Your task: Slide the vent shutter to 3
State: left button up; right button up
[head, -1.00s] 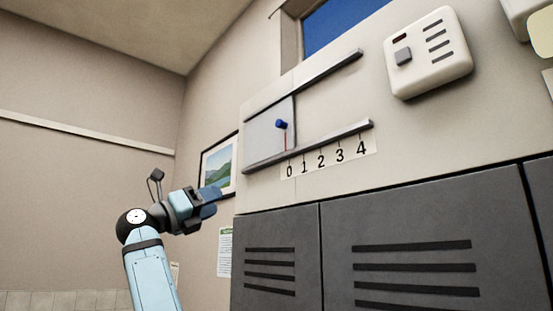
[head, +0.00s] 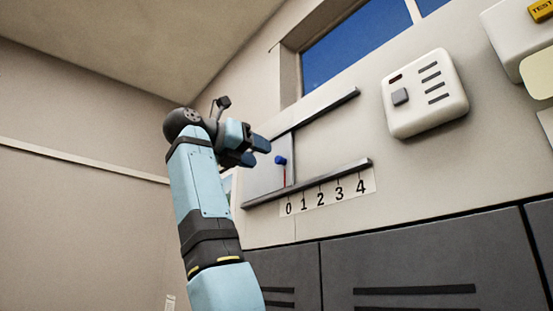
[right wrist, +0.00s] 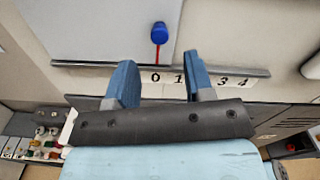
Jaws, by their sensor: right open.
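The vent shutter (head: 262,180) is a pale grey panel between two slanted dark rails on the wall. It carries a blue knob (head: 280,160) and a red pointer line, which stands at about 0 on the number scale (head: 322,195) marked 0 to 4. My right gripper (head: 256,151) is open and empty, just left of the knob in the head view. In the right wrist view, the knob (right wrist: 159,33) is ahead of and between the open fingers (right wrist: 159,62), apart from them; one finger hides the 2. My left gripper is out of view.
A white box with a grey button (head: 425,94) is on the wall to the right of the rails. Dark slatted cabinets (head: 420,265) stand below the scale. A window (head: 355,42) is above. The rail span right of the shutter is clear.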

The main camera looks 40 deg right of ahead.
aim_at(277, 160)
jog(key=d, duration=0.5)
jog(key=shift+w+r+p, duration=0.1)
jog(key=shift+w+p, duration=0.05)
jog(key=shift+p, duration=0.2)
jog(key=shift+w+d, duration=0.1)
jog(key=shift+d, duration=0.55)
jog(key=shift+c, duration=0.2)
